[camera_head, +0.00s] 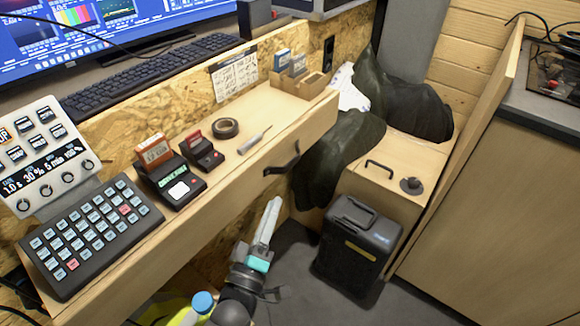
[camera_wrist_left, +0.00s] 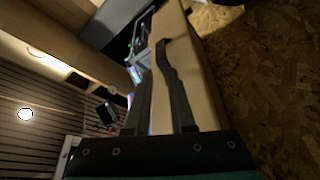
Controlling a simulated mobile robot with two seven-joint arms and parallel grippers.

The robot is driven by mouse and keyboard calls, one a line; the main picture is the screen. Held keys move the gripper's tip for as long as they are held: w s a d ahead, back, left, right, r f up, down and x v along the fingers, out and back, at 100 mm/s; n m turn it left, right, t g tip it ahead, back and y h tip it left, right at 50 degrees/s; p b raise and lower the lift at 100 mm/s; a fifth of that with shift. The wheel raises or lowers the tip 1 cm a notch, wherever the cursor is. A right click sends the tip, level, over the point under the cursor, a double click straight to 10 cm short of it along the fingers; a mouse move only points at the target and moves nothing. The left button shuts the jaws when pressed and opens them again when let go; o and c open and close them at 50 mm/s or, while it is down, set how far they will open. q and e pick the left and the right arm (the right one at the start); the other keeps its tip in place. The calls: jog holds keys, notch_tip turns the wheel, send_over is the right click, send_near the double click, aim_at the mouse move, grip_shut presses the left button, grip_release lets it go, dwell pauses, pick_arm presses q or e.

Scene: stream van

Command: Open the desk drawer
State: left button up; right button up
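The desk drawer's front (camera_head: 225,195) is a plain light-wood face along the desk, and it looks closed. Its black bar handle (camera_head: 283,160) sits near the right end. My left gripper (camera_head: 272,204) is below and a little left of the handle in the head view, apart from it, fingers pointing up. In the left wrist view the two dark fingers (camera_wrist_left: 157,85) stand apart with nothing held between them. The dark handle (camera_wrist_left: 162,54) shows beyond their tips, against the pale wood front (camera_wrist_left: 203,75); the right finger partly overlaps it. My right gripper is out of view.
A keypad (camera_head: 90,240), small card devices (camera_head: 170,180), a tape roll (camera_head: 225,128) and a card holder (camera_head: 302,82) stand on the desk. A dark jacket (camera_head: 340,150) hangs right of the handle. A black case (camera_head: 357,245) stands on the floor below it.

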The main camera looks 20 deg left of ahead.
aim_at(290, 163)
pick_arm(q)
jog(key=shift+b+x, duration=1.5)
jog(key=shift+x, duration=4.65)
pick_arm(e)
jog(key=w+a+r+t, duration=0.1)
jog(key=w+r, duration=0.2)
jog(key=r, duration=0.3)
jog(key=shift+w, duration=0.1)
pick_arm(q)
jog(key=shift+f, duration=0.1)
grip_shut()
